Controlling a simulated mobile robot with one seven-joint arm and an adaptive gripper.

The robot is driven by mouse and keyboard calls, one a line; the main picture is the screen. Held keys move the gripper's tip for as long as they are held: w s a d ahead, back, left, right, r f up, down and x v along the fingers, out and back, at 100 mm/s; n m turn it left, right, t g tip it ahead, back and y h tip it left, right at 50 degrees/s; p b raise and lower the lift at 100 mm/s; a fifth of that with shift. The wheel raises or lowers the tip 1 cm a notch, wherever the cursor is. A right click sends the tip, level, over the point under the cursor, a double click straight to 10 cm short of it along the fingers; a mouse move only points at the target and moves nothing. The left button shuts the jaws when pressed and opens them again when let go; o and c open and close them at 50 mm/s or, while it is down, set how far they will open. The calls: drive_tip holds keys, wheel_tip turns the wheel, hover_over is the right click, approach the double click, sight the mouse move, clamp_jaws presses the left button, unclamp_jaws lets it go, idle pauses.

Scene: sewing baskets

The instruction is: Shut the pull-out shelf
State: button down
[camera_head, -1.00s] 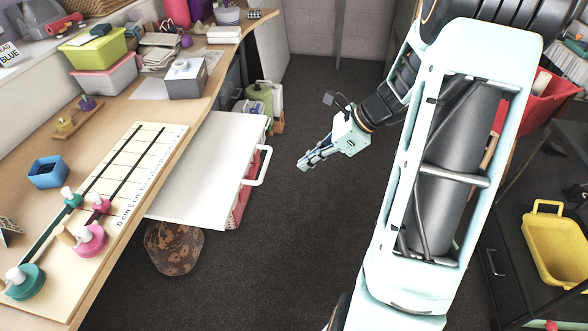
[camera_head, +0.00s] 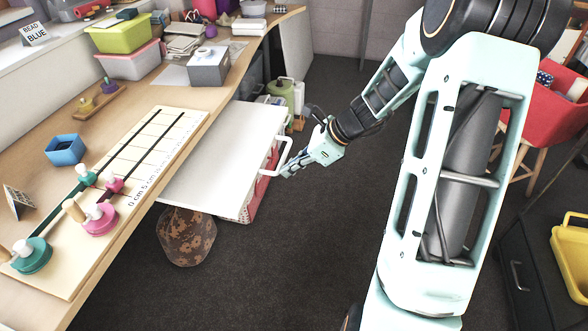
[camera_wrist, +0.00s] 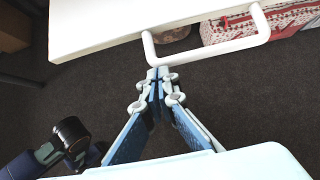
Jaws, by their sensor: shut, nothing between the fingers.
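The white pull-out shelf (camera_head: 225,150) sticks out from under the wooden desk. A white bar handle (camera_head: 284,157) is on its outer edge. In the wrist view the shelf (camera_wrist: 110,22) is at the top and its handle (camera_wrist: 215,47) reaches toward me. My gripper (camera_head: 288,172) is shut and empty, with its fingertips at the handle's near end. In the wrist view the fingertips (camera_wrist: 158,74) are just below the handle's left corner; I cannot tell if they touch it.
The desk (camera_head: 100,115) holds a measuring board (camera_head: 150,150), a blue box (camera_head: 65,150) and several bins. A brown patterned basket (camera_head: 187,237) and a red-and-white box (camera_wrist: 265,22) are under the shelf.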

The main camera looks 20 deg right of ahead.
sight(214, 159)
drive_tip(key=w+a+p, duration=0.2)
drive_tip(key=w+a, duration=0.1)
drive_tip(key=a, duration=0.3)
drive_tip(key=w+a+p, duration=0.2)
drive_tip(key=w+a, duration=0.2)
drive_tip(key=a, duration=0.2)
drive_tip(key=w+a+p, duration=0.2)
drive_tip(key=w+a, duration=0.1)
drive_tip(key=a, duration=0.3)
drive_tip(key=shift+w, duration=0.15)
